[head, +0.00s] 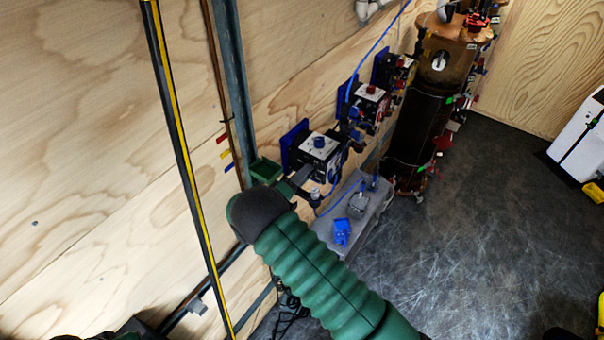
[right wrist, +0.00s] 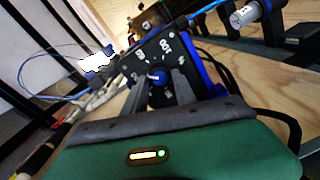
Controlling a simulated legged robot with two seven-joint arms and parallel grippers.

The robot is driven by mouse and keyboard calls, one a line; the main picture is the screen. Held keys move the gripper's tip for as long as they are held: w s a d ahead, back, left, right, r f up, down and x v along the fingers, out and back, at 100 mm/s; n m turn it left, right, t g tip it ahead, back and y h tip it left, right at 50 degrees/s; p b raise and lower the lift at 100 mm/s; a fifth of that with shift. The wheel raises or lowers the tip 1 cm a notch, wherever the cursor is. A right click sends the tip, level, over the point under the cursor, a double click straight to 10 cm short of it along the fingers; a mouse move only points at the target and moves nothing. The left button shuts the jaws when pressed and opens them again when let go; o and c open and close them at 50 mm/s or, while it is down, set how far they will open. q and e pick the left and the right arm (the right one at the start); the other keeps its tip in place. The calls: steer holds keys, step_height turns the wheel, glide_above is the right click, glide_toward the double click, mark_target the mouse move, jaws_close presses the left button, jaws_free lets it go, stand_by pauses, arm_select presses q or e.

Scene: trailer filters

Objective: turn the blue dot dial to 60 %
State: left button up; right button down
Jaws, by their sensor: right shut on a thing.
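The blue dial (right wrist: 157,76) sits on a black face plate (right wrist: 132,70) with white scale marks and numbers, in the right wrist view. My right gripper (right wrist: 160,88) is shut on this dial, one grey finger on each side of it. A pale mark shows on the dial, but its exact reading is too small to tell. In the head view my green-sleeved right arm reaches the nearest black-and-white valve box (head: 318,150) on the wall. The fingertips there are small and partly hidden by my wrist. My left gripper does not show.
More boxes (head: 368,98) with blue brackets line the plywood wall behind. A brown tank (head: 420,120) stands beyond them. A grey ledge (head: 365,215) below holds a blue part (head: 342,232).

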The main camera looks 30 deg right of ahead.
steer(key=shift+n+g, duration=0.3)
steer(key=shift+n, duration=1.2)
steer(key=c, duration=1.3)
jaws_free()
steer(key=shift+w+d, duration=0.1)
steer(key=o, duration=0.3)
steer(key=shift+f, duration=0.1)
steer(key=shift+w+d+f, duration=0.1)
